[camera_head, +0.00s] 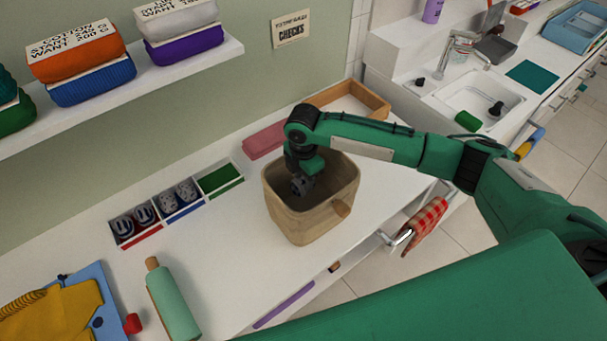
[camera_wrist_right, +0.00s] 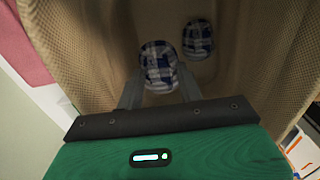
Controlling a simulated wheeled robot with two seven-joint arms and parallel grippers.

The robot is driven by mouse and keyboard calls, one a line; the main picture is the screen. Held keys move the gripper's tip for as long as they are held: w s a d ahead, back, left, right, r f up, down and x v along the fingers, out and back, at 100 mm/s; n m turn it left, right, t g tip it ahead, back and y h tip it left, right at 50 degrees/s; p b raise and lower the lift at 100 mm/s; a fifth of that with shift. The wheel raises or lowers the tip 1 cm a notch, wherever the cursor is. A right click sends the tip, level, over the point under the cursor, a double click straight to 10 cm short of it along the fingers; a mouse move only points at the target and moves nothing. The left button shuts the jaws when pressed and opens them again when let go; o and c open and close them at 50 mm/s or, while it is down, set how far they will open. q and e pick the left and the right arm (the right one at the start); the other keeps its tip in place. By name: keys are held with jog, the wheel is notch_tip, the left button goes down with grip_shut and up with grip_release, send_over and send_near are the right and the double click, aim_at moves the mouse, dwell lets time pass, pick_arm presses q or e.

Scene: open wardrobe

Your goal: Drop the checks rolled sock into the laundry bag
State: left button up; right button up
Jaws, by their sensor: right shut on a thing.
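The tan laundry bag (camera_head: 305,222) stands open on the white counter; its woven inner wall fills much of the right wrist view (camera_wrist_right: 85,40). My right gripper (camera_head: 303,186) reaches down into the bag's mouth. In the right wrist view its fingers (camera_wrist_right: 158,88) are shut on a blue-and-white checks rolled sock (camera_wrist_right: 157,62), held inside the bag. A second checks rolled sock (camera_wrist_right: 197,38) lies apart from it in the bag. The held sock is hidden in the head view. My left gripper is not in view.
A divided sock tray (camera_head: 172,222) holds several rolled socks; its green-floored compartment (camera_head: 219,178) is empty. A "CHECKS" sign (camera_head: 291,29) is on the wall. A pink folded item (camera_head: 263,141) and wooden tray (camera_head: 372,98) are behind the bag.

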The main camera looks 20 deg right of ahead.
aim_at(303, 179)
jog(key=shift+f, duration=0.15)
jog(key=o, duration=0.8)
jog(key=shift+o, duration=0.7)
notch_tip(303, 179, up, 9)
jog(key=p, duration=0.8)
jog(key=shift+p, duration=0.35)
